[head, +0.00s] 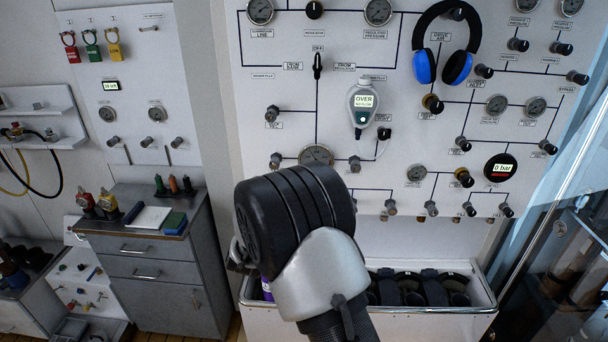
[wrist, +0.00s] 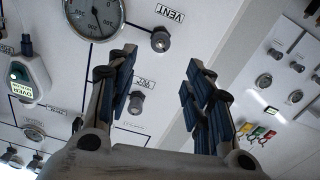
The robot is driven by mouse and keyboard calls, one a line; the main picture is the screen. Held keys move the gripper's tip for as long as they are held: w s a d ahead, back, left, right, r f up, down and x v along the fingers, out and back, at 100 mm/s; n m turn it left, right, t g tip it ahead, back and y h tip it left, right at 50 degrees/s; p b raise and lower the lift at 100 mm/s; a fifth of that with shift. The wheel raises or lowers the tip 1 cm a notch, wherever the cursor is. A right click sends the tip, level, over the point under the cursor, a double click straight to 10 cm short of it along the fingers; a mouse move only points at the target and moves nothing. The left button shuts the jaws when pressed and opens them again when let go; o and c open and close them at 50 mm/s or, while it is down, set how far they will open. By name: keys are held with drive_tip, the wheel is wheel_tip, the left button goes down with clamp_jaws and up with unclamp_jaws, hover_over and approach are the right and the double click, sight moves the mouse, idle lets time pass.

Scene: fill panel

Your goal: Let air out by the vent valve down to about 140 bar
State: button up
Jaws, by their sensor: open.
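The vent valve is a small grey knob with a black cap (wrist: 160,40), beside a VENT label (wrist: 170,13) in the wrist view. In the head view it appears to be the knob (head: 275,160) left of the round gauge (head: 317,155). That gauge, white-faced, also shows at the top of the wrist view (wrist: 93,18); its reading is too small to tell. My gripper (wrist: 160,65) is open and empty, its blue-padded fingers apart. The vent knob appears beyond the fingertips, between the fingers and toward the left one; nothing touches it. My wrist hides the fingers in the head view.
Another knob (wrist: 137,103) shows between the fingers. A handheld meter reading OVER (head: 363,105) hangs on the panel, right of my gripper. Blue headphones (head: 443,45) hang farther right. A white trough (head: 430,312) juts out below the panel. A grey cabinet (head: 150,255) stands left.

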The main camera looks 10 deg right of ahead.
drive_tip(key=shift+r, duration=0.1)
idle(0.7)
drive_tip(key=s+a+r+n+g+y+b, duration=0.1)
drive_tip(key=s+r+g+y, duration=0.25)
drive_tip(key=s, duration=0.45)
drive_tip(key=s+r+n+g+y+b, duration=0.1)
drive_tip(key=s+r+g+y, duration=0.2)
drive_tip(key=s, duration=0.4)
drive_tip(key=s+d+f+g, duration=0.2)
drive_tip(key=s, duration=0.9)
drive_tip(key=s+d+f+g+b, duration=0.1)
drive_tip(key=s+d+f+g, duration=0.1)
drive_tip(key=s, duration=0.9)
drive_tip(key=s+d+f+g+b, duration=0.1)
drive_tip(key=s+d+f+g, duration=0.1)
drive_tip(key=s, duration=0.9)
drive_tip(key=shift+s+d+f+h, duration=0.15)
drive_tip(key=shift+f+h, duration=0.1)
drive_tip(key=shift+h, duration=0.2)
idle(2.0)
